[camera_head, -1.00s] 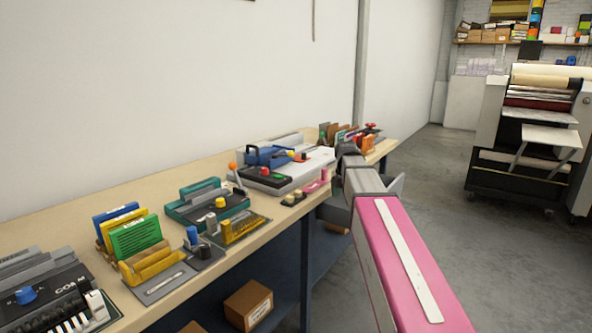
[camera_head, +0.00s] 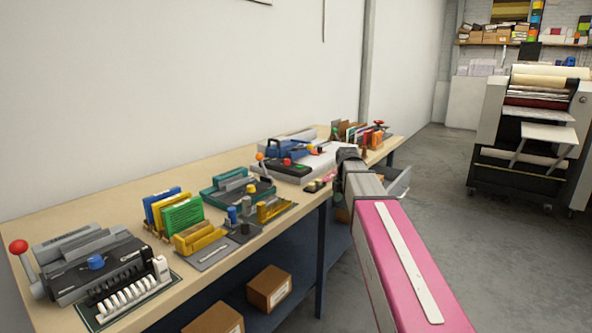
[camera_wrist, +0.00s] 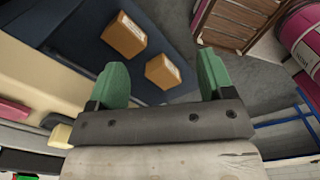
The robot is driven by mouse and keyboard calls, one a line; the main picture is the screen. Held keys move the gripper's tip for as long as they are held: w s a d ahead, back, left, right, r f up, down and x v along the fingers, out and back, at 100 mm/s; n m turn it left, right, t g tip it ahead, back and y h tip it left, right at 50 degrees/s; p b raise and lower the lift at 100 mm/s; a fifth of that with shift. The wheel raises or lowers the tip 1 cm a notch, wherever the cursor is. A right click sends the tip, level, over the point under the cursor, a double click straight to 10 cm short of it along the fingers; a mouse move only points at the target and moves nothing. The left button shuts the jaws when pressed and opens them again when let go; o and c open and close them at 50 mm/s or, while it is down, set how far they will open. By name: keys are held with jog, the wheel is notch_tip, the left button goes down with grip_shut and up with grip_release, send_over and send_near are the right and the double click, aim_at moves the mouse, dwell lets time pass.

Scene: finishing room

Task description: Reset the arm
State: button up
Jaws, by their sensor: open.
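My arm, with its pink and white link, reaches from the lower right of the head view toward the workbench (camera_head: 75,212). My gripper shows in the wrist view (camera_wrist: 162,82), where two green fingers stand well apart with nothing between them. Beyond the fingers, the wrist view shows the dark lower shelf (camera_wrist: 75,45) and two cardboard boxes (camera_wrist: 124,35) on it. In the head view, the end of my arm is beside the bench's front edge, and the fingers cannot be made out there.
The bench carries a binding machine (camera_head: 95,268), green, yellow and blue upright pieces (camera_head: 183,216), a teal punch (camera_head: 237,188) and a blue-handled device (camera_head: 270,153). A large roll machine (camera_head: 530,135) stands at the right. A wooden crate (camera_wrist: 232,22) shows in the wrist view.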

jog(key=s+f+m, duration=1)
jog(key=f+m, duration=0.1)
jog(key=f, duration=0.1)
jog(key=s+f+m, duration=1)
jog(key=f+m, duration=0.2)
jog(key=f, duration=0.1)
jog(key=shift+d, duration=0.45)
jog(key=shift+o, duration=0.3)
